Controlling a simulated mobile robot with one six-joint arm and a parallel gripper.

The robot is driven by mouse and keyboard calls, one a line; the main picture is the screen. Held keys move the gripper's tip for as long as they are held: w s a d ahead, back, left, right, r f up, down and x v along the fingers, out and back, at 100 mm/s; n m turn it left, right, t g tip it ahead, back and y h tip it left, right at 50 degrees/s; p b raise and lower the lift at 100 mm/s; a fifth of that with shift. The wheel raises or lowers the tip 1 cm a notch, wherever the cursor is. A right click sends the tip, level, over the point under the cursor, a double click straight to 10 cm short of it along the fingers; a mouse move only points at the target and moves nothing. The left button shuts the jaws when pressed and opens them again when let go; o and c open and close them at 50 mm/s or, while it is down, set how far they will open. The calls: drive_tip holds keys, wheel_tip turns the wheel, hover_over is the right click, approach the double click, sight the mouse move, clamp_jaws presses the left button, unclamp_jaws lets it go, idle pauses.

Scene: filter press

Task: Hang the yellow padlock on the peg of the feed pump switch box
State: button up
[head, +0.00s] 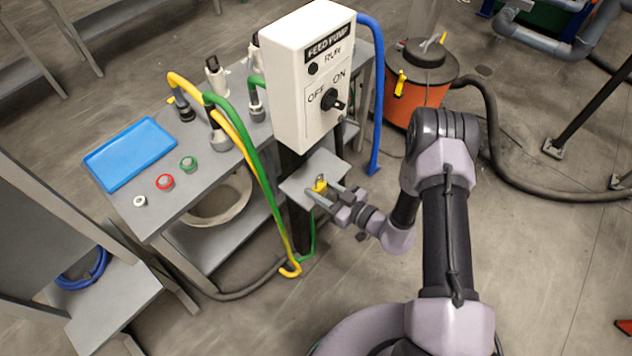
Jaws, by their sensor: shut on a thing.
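The yellow padlock (320,186) is small in the head view, with its shackle pointing up. My gripper (325,191) is shut on it from the right. It is at the small grey shelf (300,184) below the switch box; I cannot tell whether the padlock touches the shelf. The white feed pump switch box (290,85) stands above and to the left of my gripper. Its black rotary knob (331,99) is on the front face, between the OFF and ON labels. The peg is too small to make out clearly.
A grey bench (180,198) on the left carries a blue tray (131,153), buttons and fittings. Yellow and green hoses (256,165) hang left of the shelf. A blue hose (378,95) runs down right of the box. An orange vacuum (412,100) stands behind my arm.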

drive_tip(key=s+d+r+p, duration=0.1)
drive_tip(key=d, duration=0.1)
drive_tip(key=s+d+r+p, duration=0.1)
drive_tip(key=s+r+p, duration=0.1)
drive_tip(key=shift+d+r, duration=0.15)
drive_tip(key=shift+d, duration=0.25)
